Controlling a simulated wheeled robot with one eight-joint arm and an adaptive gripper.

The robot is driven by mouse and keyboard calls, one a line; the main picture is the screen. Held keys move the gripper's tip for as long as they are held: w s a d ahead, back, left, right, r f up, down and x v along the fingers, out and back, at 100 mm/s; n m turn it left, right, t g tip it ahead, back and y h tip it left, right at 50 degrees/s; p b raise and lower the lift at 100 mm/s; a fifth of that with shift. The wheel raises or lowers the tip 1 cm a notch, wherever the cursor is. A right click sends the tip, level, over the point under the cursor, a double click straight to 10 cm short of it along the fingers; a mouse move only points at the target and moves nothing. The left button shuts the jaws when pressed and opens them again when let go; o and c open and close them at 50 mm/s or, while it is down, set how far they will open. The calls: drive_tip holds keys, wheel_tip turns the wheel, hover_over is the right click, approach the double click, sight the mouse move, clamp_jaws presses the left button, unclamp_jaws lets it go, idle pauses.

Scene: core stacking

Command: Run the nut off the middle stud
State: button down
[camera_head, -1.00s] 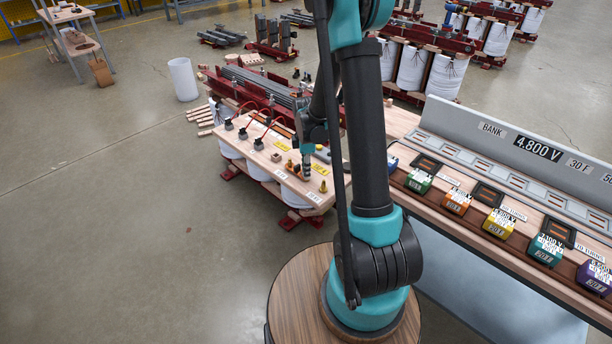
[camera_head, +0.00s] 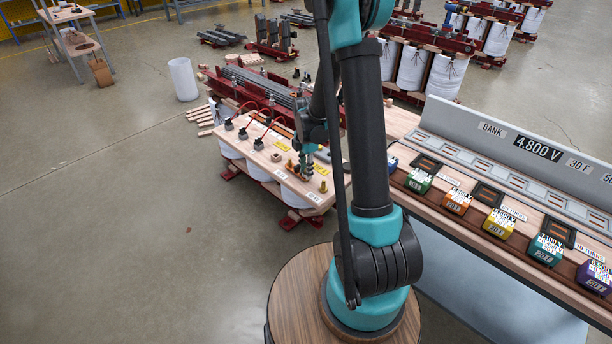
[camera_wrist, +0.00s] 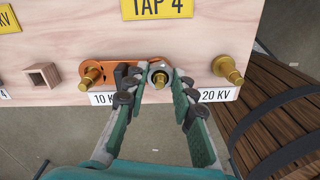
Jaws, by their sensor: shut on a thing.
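The middle stud (camera_wrist: 160,80) stands on the wooden board (camera_wrist: 75,50) in the wrist view, with a grey nut (camera_wrist: 157,68) around it. A copper link bar (camera_wrist: 124,66) runs from the brass left stud (camera_wrist: 92,76) to the middle stud, under the nut. A brass right stud (camera_wrist: 228,70) stands apart and bare of the link. My gripper (camera_wrist: 157,77) has one finger on each side of the nut and is shut on it. In the head view my gripper (camera_head: 305,174) is down at the board; the nut there is too small to make out.
A square wooden socket (camera_wrist: 42,76) sits left of the studs. A yellow TAP 4 plate (camera_wrist: 157,8) is above them, with voltage labels (camera_wrist: 216,95) below. A workbench with coloured blocks (camera_head: 494,222) stands to the right. Open floor (camera_head: 120,240) lies left.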

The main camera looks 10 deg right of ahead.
drive_tip(key=n, duration=0.3)
drive_tip(key=shift+r, duration=3)
drive_tip(key=shift+d, duration=0.1)
